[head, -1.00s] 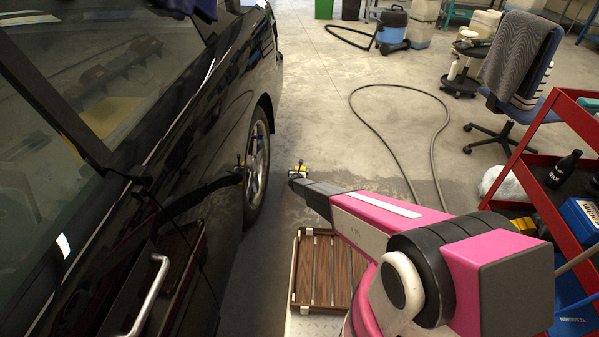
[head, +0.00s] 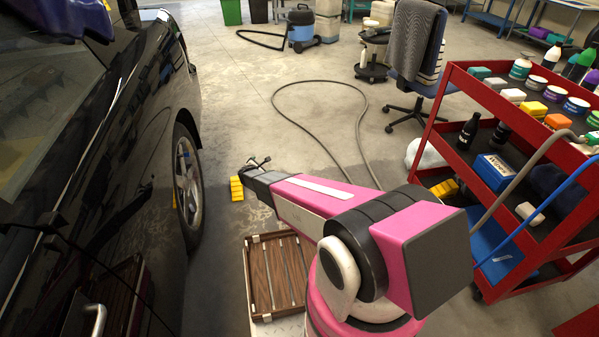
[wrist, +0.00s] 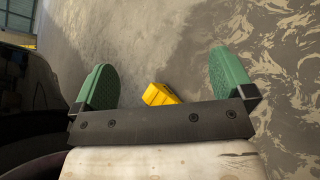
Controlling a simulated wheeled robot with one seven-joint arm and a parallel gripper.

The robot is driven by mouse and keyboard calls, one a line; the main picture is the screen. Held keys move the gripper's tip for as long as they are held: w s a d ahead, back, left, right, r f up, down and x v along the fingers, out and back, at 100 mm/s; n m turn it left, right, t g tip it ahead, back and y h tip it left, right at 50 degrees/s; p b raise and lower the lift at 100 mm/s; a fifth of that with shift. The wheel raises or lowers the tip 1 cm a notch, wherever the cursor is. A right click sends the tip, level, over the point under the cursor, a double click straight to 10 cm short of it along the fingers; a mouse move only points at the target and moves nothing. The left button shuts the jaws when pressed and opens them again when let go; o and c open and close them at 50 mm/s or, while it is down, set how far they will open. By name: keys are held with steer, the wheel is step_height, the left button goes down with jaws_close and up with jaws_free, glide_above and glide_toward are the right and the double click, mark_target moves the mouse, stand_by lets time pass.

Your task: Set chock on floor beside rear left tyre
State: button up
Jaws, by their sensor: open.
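The yellow chock (head: 237,188) sits on the concrete floor to the right of the car's tyre (head: 187,185), with a strip of bare floor between them. My gripper (head: 258,162) is above and slightly right of the chock in the head view. In the wrist view my gripper (wrist: 163,66) has its green-padded fingers spread wide and empty. The chock (wrist: 158,94) shows beyond the dark palm bar, between the fingers and touching neither; the bar hides its lower part.
The black car (head: 125,130) closes off the left side. A slatted wooden tray (head: 250,285) lies in front. A red cart (head: 455,110) with bottles and another yellow block (head: 445,188) stands right. A hose (head: 362,125) loops across the floor, otherwise largely clear ahead.

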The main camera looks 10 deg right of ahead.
steer(key=s+d+r+m+g, duration=0.4)
steer(key=s+d+r+m, duration=0.35)
steer(key=s, duration=0.25)
steer(key=s+d+r+m+g, duration=0.4)
steer(key=s+d+r+m, duration=0.3)
steer(key=s+r, duration=0.25)
steer(key=s+r+m+g+y, duration=0.1)
steer(key=s+r+m+y, duration=0.2)
steer(key=s, duration=0.6)
steer(key=s+r+m+g+y, duration=0.2)
steer(key=s+r+m, duration=0.4)
steer(key=s, duration=0.3)
steer(key=shift+a+r+g+y, duration=0.3)
steer(key=shift+a+r+y, duration=0.15)
steer(key=shift+r, duration=0.25)
